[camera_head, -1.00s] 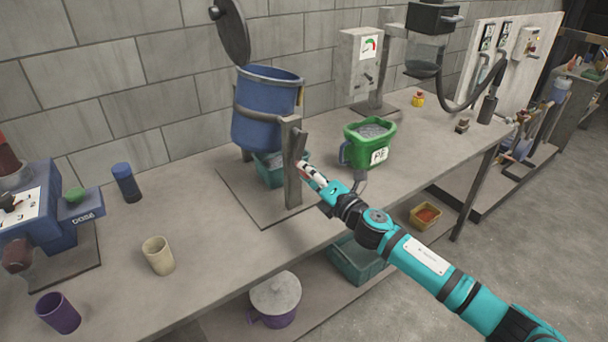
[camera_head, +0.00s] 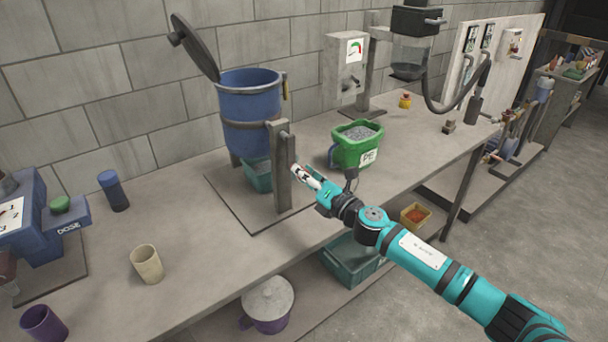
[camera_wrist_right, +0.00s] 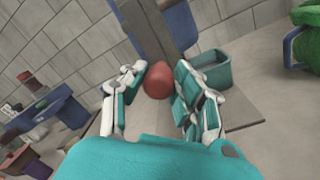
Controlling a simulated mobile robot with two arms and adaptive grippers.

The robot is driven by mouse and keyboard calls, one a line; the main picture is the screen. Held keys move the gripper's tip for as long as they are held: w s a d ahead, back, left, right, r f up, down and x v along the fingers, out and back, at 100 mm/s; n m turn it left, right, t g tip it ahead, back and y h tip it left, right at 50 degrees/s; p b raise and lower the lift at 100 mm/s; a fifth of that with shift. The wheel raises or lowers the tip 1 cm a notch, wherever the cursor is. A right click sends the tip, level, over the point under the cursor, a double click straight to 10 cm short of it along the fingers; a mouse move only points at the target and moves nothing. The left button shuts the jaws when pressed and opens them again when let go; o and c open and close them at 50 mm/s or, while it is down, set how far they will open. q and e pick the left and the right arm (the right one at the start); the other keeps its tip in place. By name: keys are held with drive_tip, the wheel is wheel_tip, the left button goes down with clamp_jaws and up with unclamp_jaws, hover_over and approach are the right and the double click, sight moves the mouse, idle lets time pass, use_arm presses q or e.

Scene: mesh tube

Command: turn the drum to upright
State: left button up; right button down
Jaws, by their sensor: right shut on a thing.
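The blue drum (camera_head: 250,104) hangs in a stand on the bench, open end up and looking about upright. Its dark round lid (camera_head: 196,47) stands open at the upper left. The stand's near grey post (camera_head: 281,175) is in front of the drum and hides part of it. My right gripper (camera_head: 304,176) is beside this post. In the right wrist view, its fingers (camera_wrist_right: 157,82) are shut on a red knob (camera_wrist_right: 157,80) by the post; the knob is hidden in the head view. My left gripper is not in view.
A teal bin (camera_head: 258,177) sits under the drum. A green bucket (camera_head: 355,148) of grey material stands to the right, close behind my right gripper. The bench between cup and stand is clear.

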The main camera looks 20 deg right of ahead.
drive_tip(key=c, duration=1.4)
unclamp_jaws()
drive_tip(key=shift+f, duration=0.2)
drive_tip(key=o, duration=0.4)
drive_tip(key=shift+r, duration=0.15)
drive_tip(key=v, duration=1.2)
drive_tip(key=shift+d, duration=0.1)
